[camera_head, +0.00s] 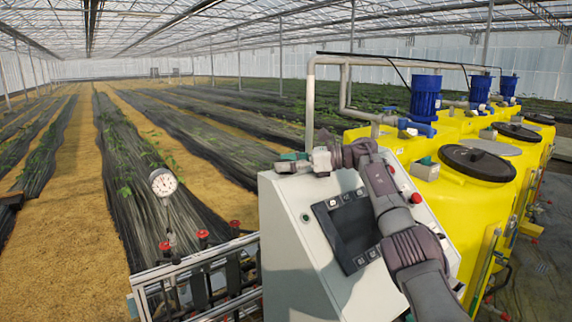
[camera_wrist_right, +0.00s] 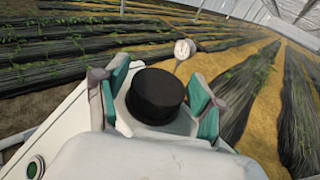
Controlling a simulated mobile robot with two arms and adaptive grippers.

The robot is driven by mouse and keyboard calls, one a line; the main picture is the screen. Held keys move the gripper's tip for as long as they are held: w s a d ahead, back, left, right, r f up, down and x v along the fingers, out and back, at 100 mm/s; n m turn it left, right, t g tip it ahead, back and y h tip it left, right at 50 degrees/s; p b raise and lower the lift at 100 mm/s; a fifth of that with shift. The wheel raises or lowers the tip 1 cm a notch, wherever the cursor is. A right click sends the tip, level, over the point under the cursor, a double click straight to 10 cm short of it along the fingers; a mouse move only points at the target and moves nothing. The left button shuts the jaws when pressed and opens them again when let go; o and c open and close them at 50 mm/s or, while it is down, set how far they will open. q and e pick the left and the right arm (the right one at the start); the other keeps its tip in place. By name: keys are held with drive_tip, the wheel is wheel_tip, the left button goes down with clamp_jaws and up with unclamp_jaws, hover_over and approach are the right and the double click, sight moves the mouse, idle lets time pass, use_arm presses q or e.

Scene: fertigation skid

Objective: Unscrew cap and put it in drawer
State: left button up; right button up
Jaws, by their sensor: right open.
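My right gripper (camera_head: 287,162) is open above the upper left edge of the pale control cabinet (camera_head: 297,240), with its fingers pointing left. In the right wrist view my right gripper (camera_wrist_right: 160,98) has its two teal-padded fingers spread apart. A dark, round, cap-like piece (camera_wrist_right: 157,92) shows between them. I cannot tell what it sits on, or whether it is the task's cap. No drawer can be made out. My left gripper is out of view.
Yellow tanks (camera_head: 462,210) with black lids (camera_head: 478,163) and blue motors (camera_head: 425,96) stand at the right. A gauge (camera_head: 163,182) and red-handled valves on a metal rail are at the lower left. Planted rows covered in black sheet fill the left. A grey pipe (camera_head: 310,100) rises behind the cabinet.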

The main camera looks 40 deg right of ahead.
drive_tip(key=shift+r, duration=2.1)
drive_tip(key=o, duration=0.6)
drive_tip(key=shift+c, duration=0.2)
drive_tip(key=shift+d, duration=0.1)
